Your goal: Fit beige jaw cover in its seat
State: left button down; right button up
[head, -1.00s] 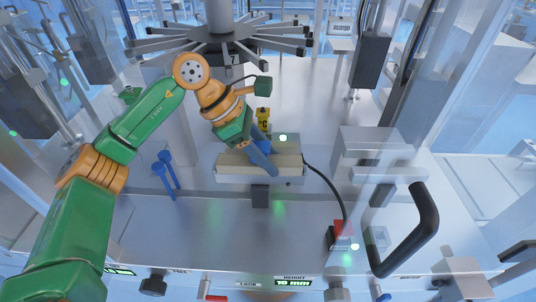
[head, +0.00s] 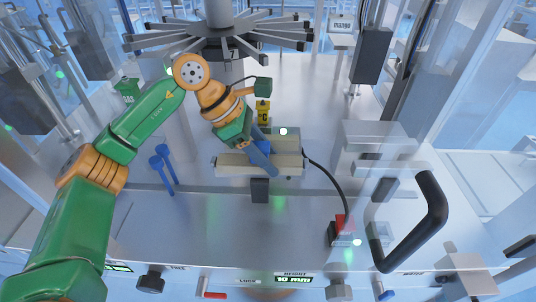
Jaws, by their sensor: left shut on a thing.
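The beige jaw cover (head: 234,169) is a long pale bar lying across the small sealing block in the middle of the head view. My left gripper (head: 267,166) reaches down over it from the upper left, its blue-grey fingers slanting across the bar. It is shut on the cover, and the fingers hide part of the bar's middle. The seat is mostly hidden under the bar and fingers, so I cannot tell whether the cover lies flush. My right gripper is not in view.
A black cable runs from the block to a red-topped switch box (head: 341,229). A black handle (head: 427,226) stands at the right. Blue pegs (head: 163,166) stand at the left. A yellow piece marked C (head: 263,110) is behind the block. A dark spoked carousel (head: 222,42) hangs above.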

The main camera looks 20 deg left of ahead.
pick_arm(q)
jog(key=shift+f+b, duration=0.3)
jog(key=shift+f, duration=0.15)
jog(key=shift+c, duration=1.6)
grip_release()
jog(key=shift+r, duration=0.1)
